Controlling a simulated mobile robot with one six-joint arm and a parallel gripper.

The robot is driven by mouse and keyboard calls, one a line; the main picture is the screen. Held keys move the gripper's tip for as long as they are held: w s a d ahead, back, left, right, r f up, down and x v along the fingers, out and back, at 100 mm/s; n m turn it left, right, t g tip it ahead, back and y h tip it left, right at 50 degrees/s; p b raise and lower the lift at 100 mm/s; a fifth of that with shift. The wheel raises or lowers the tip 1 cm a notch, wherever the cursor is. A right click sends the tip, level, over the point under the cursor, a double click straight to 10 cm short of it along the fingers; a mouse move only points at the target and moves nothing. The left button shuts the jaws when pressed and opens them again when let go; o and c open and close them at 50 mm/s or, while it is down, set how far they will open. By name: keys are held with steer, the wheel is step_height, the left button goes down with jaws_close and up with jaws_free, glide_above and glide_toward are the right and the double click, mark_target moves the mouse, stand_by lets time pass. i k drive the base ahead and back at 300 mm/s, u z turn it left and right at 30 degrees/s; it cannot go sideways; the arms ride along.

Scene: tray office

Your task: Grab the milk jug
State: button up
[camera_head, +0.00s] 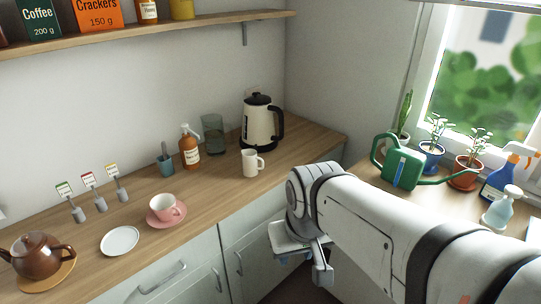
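A small cream-white jug (250,162) with a handle on its right side stands upright on the wooden counter, in front of the kettle. It looks like the milk jug; its inside is too small to make out. My gripper (305,252) hangs in front of the counter edge, to the right of and lower in the picture than the jug, and apart from it. My arm partly hides the gripper, so its opening does not show clearly. I see nothing held in it.
A kettle (262,122), a glass container (213,135) and a brown pump bottle (189,148) stand behind the jug. A pink cup (165,207), a white plate (120,241) and a brown teapot (37,255) are further left. A green watering can (402,168) stands right. Counter beside the jug is clear.

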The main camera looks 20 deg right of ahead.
mark_target(250, 168)
steer(key=z, duration=0.25)
steer(key=i, duration=0.6)
steer(key=u, duration=0.15)
steer(key=k, duration=0.75)
steer(key=u, duration=0.25)
steer(key=i, duration=0.9)
steer(key=u, duration=1.55)
